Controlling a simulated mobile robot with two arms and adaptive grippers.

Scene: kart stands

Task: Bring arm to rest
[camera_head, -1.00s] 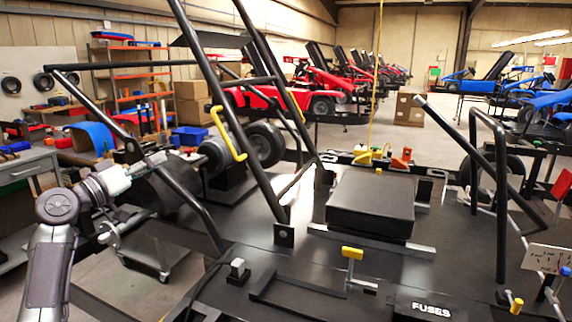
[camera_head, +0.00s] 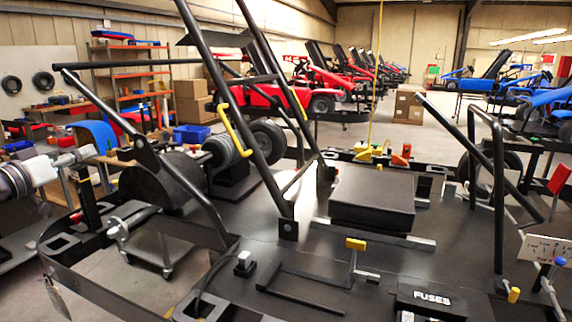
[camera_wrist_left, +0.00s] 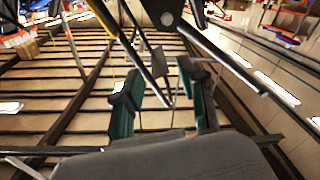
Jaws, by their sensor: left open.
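My left gripper (camera_head: 72,158) is at the left edge of the head view, beside the black tube frame of the kart stand (camera_head: 372,247). Only the end of the grey and white wrist and the small gripper show there. In the left wrist view, the two dark green finger pads of my left gripper (camera_wrist_left: 164,104) stand apart with nothing between them. Black tubes of the stand cross behind them. I cannot tell the exact gap to the tubes. My right gripper is in neither view.
A black box (camera_head: 372,201) sits on the stand. A shelf (camera_head: 130,80) stands behind. Red karts (camera_head: 283,96) are farther back.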

